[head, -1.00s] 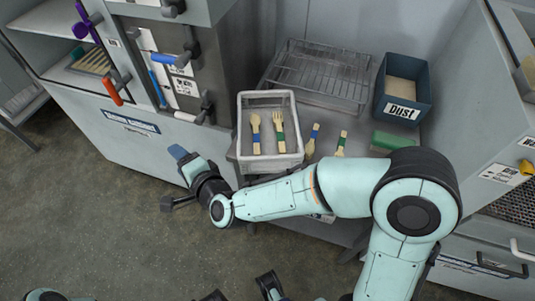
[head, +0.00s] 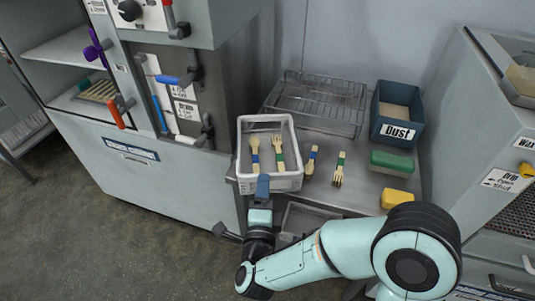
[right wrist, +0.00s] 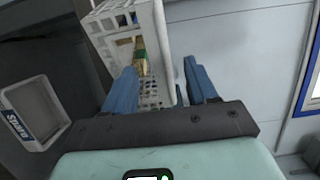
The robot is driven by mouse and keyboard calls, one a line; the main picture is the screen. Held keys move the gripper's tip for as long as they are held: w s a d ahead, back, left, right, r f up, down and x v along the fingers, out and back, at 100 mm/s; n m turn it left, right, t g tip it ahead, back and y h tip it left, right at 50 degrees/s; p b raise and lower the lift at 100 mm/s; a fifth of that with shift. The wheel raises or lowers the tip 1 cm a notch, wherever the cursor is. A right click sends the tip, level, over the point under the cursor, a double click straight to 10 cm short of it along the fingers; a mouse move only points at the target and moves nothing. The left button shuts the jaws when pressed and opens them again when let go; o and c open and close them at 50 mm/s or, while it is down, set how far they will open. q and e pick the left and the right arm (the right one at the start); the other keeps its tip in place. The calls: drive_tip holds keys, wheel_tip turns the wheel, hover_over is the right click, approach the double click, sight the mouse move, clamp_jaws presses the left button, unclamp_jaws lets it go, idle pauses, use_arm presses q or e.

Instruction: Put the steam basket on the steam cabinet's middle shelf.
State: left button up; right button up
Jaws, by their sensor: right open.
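The steam basket (head: 284,183), a white open-topped wire basket, stands upright at the left end of the metal table. A wooden spoon and fork with coloured bands lie in it. My right gripper (head: 262,188) is at the basket's near side, its blue fingers open. In the right wrist view, the basket (right wrist: 105,27) is ahead of and partly behind the open fingers (right wrist: 162,85); contact cannot be told. What looks like the steam cabinet (head: 75,50) is at the left, with open shelves; which shelf is the middle one is unclear. My left gripper is out of view.
On the table are a wire rack (head: 318,100), a blue Dust bin (head: 397,113), a loose spoon (head: 312,160) and fork (head: 339,170), and green (head: 392,163) and yellow (head: 397,198) blocks. Levers (head: 180,80) stick out between cabinet and table. The floor at left is clear.

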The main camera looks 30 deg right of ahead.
drive_tip(key=x, duration=0.6)
drive_tip(key=shift+w+d, duration=0.2)
drive_tip(key=shift+w, duration=0.05)
drive_tip(key=shift+c, duration=0.3)
drive_tip(key=shift+r, duration=0.1)
clamp_jaws()
